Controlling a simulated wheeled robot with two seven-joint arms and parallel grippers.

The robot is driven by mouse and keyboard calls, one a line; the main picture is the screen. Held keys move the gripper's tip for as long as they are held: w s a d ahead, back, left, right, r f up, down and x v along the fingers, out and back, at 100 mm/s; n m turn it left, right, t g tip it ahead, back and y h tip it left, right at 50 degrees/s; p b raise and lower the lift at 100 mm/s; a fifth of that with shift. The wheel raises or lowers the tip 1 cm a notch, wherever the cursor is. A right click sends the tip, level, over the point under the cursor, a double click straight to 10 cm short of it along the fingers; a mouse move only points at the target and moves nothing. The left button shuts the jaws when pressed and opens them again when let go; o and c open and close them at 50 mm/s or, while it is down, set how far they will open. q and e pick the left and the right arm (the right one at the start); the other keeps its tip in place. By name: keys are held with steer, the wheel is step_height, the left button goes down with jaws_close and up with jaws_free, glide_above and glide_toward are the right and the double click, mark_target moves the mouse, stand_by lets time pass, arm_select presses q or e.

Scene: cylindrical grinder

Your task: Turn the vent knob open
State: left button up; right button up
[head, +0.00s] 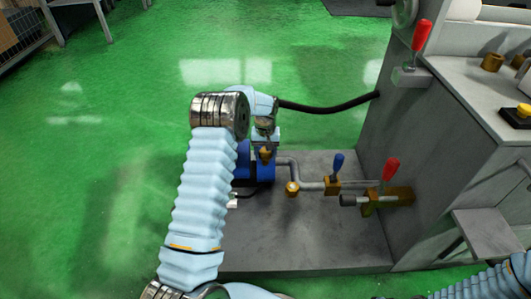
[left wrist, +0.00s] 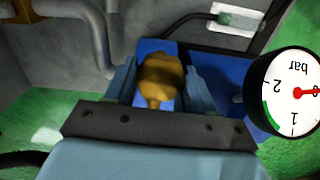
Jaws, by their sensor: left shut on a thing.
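The brass vent knob (left wrist: 160,80) sits between the two light-blue fingers of my left gripper (left wrist: 159,88) in the left wrist view. The gripper is shut on it. In the head view my left gripper (head: 264,139) reaches down over the blue pump unit (head: 263,172), and a bit of the brass knob (head: 265,154) shows below it. My wrist hides most of the knob there, and I cannot tell how far it is turned. My right gripper is out of view; only part of that arm shows at the bottom right.
A pressure gauge (left wrist: 295,92) with a red needle is close to the right of my left gripper. A grey pipe (head: 292,167) leads to a blue-handled valve (head: 337,164) and a red-handled valve (head: 389,170). A black hose (head: 330,107) runs to the grinder body (head: 440,140). Green floor lies open left.

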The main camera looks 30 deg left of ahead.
mark_target(266, 152)
arm_select(q)
steer(key=shift+n, duration=0.5)
steer(key=o, duration=1)
steer(key=shift+o, duration=0.2)
steer(key=shift+r, duration=0.1)
step_height(266, 152, up, 14)
steer(key=p, duration=0.1)
steer(key=shift+p, duration=0.4)
steer(key=shift+f, duration=0.2)
